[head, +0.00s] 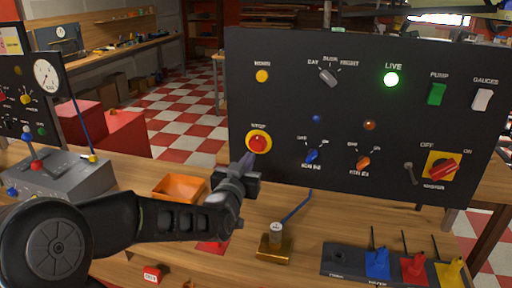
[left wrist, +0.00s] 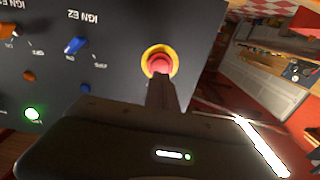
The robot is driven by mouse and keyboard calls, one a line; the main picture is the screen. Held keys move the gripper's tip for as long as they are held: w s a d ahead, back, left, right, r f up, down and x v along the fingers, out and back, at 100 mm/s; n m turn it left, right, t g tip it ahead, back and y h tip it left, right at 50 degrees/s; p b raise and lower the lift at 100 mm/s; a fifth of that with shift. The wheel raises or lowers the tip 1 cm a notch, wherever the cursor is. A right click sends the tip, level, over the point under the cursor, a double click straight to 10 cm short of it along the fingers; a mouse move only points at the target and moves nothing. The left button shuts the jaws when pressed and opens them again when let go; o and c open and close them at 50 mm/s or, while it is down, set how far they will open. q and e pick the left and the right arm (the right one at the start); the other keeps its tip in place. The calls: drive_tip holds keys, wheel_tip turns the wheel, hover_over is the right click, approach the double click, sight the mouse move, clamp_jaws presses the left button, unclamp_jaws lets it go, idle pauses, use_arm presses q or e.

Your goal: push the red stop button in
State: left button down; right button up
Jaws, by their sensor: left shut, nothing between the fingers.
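The red stop button (head: 258,142) sits in a yellow ring at the lower left of the dark upright panel (head: 300,100), under the label STOP. My left gripper (head: 247,161) is shut and empty, just below and in front of the button. In the left wrist view, the closed fingers (left wrist: 163,92) point at the red button (left wrist: 160,63) and cover its lower edge. The tips look very close to it; I cannot tell whether they touch. My right gripper is not in view.
The panel also carries a lit green LIVE lamp (head: 391,79), several knobs and a red rotary switch (head: 442,168) on yellow. On the wooden bench stand an orange tray (head: 180,188), a brass block (head: 275,246) and a grey control box (head: 62,178).

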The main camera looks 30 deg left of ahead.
use_arm(q)
drive_tip(key=shift+v, duration=1.2)
